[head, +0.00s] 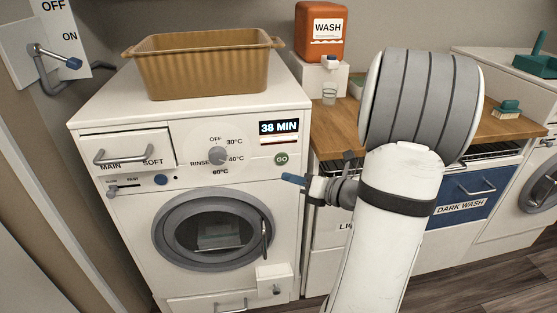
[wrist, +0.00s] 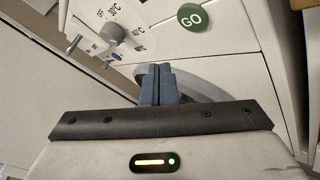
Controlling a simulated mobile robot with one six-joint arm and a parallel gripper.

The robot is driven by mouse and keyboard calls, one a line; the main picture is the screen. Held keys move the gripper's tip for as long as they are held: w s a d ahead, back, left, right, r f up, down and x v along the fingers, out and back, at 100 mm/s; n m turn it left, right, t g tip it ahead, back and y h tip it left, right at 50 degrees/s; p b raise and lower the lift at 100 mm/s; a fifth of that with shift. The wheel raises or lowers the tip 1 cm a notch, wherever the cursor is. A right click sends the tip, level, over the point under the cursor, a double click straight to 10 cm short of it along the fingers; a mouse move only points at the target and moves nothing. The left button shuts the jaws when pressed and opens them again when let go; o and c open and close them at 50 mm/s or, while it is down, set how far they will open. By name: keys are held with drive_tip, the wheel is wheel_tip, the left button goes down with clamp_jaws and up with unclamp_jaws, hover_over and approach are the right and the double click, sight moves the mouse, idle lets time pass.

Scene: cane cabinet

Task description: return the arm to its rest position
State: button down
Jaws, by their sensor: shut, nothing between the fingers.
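My gripper (head: 292,180) is at the end of my raised arm, in front of the right side of the washing machine (head: 183,138). Its blue fingertips are shut together with nothing between them. In the wrist view the shut fingers (wrist: 159,82) point toward the machine's front, below the green GO button (wrist: 191,18) and the dial (wrist: 113,32). In the head view the gripper is below and slightly right of the GO button (head: 281,159). I cannot tell how far the fingertips are from the panel.
The machine's door (head: 213,229) is closed, and its display (head: 279,127) reads 38 MIN. A tan basket (head: 205,68) stands on top. My arm hides part of the counter.

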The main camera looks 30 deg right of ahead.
idle(0.3)
drive_tip(key=s+a+r+n+g+p, duration=0.35)
drive_tip(key=s+a+n+g, duration=0.2)
drive_tip(key=a+n, duration=0.35)
drive_tip(key=s+a+r+n+g+p, duration=0.35)
drive_tip(key=s+a+n+g, duration=0.2)
drive_tip(key=a+n, duration=0.4)
drive_tip(key=s+d+r+n+h+p, duration=0.1)
drive_tip(key=s+r+n+h+p, duration=0.2)
drive_tip(key=n, duration=0.6)
drive_tip(key=s+d+r+n+h+p, duration=0.1)
drive_tip(key=r+n+h+p, duration=0.3)
drive_tip(key=n, duration=0.6)
drive_tip(key=shift+s+d+r+g+h, duration=0.4)
drive_tip(key=shift+s+h, duration=0.1)
drive_tip(key=shift+s, duration=0.4)
